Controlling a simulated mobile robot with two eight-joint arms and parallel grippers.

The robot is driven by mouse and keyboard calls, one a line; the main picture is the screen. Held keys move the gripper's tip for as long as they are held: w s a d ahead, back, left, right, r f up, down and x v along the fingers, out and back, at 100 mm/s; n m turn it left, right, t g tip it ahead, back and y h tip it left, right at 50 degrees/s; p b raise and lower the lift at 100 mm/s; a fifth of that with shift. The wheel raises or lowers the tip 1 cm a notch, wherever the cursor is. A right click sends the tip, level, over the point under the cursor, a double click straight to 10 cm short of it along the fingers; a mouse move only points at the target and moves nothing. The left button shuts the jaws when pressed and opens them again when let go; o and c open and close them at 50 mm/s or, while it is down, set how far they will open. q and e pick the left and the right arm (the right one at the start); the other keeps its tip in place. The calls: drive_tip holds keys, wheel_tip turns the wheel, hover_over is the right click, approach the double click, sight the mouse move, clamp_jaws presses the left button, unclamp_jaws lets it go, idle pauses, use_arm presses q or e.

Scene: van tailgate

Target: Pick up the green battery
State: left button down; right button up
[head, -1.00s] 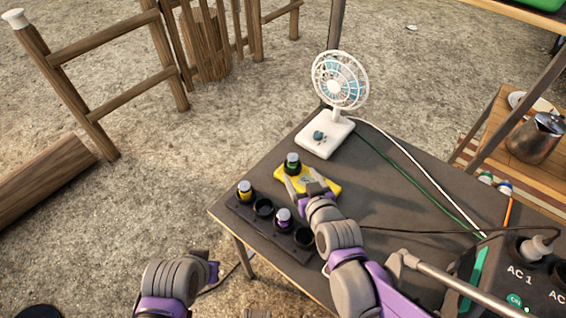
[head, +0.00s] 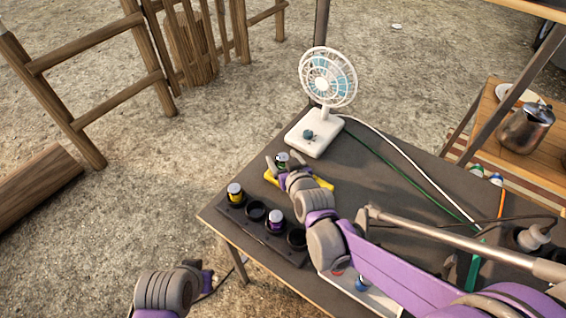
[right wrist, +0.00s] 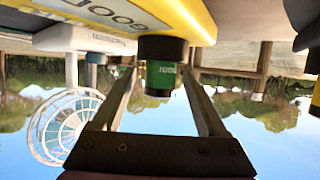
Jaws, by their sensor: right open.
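The green battery (head: 281,158) is a small dark cylinder with a green band. It stands upright at the left end of the yellow device (head: 318,182) on the table. In the right wrist view, which is upside down, the green battery (right wrist: 164,78) shows between the two fingers. My right gripper (head: 283,164) is open with its fingers on either side of the battery; I cannot tell whether they touch it. My left gripper (head: 207,279) is low in the head view, off the table's front edge, and its jaws are unclear.
A dark rack (head: 255,232) at the table's front-left edge holds a yellow battery (head: 235,192) and a purple battery (head: 276,222), with empty sockets between and beside them. A white fan (head: 314,135) stands behind the yellow device. Cables cross the table to the right.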

clamp_jaws()
idle(0.3)
